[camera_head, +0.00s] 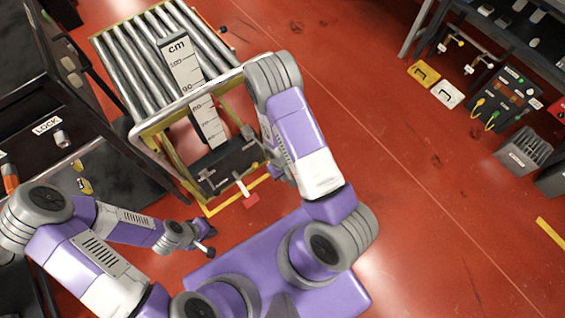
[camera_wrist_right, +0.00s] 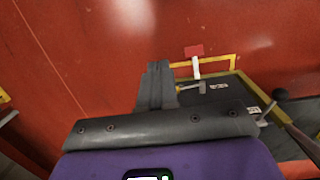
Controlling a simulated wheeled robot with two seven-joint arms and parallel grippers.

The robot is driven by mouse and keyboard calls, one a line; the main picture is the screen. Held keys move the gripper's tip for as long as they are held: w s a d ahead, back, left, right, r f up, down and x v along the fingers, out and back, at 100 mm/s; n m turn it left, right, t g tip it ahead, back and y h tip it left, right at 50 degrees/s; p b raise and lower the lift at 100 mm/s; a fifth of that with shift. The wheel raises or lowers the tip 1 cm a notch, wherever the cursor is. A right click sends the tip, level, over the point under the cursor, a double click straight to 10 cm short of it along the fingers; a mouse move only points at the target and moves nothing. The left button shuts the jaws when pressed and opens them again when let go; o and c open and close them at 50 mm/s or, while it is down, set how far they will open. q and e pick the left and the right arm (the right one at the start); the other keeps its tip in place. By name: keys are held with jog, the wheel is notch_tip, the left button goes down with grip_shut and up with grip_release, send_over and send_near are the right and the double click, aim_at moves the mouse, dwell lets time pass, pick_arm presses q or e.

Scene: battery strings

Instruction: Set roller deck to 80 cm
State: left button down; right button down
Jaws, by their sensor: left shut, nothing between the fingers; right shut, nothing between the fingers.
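The roller deck (camera_head: 150,58) of metal rollers stands at the upper left in the head view. A white height scale marked "cm" (camera_head: 181,62) hangs at its front, with a lower scale plate (camera_head: 209,122) below; the set height is not clearly readable. A white lever with a red end (camera_head: 250,198) sticks out from the dark base (camera_head: 230,163); in the right wrist view the red end (camera_wrist_right: 194,50) lies beyond my fingers. My right gripper (camera_wrist_right: 157,70) is shut and empty, mostly hidden by its arm in the head view. My left gripper (camera_head: 208,250) is shut and empty, below the deck.
A dark cabinet labelled LOCK (camera_head: 46,126) stands left of the deck. A workbench (camera_head: 515,40) with devices is at the upper right, with yellow (camera_head: 424,74) and white (camera_head: 447,95) items on the floor beside it. The red floor between is clear.

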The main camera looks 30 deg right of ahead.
jog(key=s+a+r+m+t+y, duration=0.2)
jog(key=s+a+m+y, duration=0.1)
jog(key=a, duration=0.8)
jog(key=shift+s+a+r+m+y, duration=0.4)
jog(key=shift+s+y, duration=0.4)
jog(key=shift+s, duration=0.2)
jog(key=shift+f, duration=0.1)
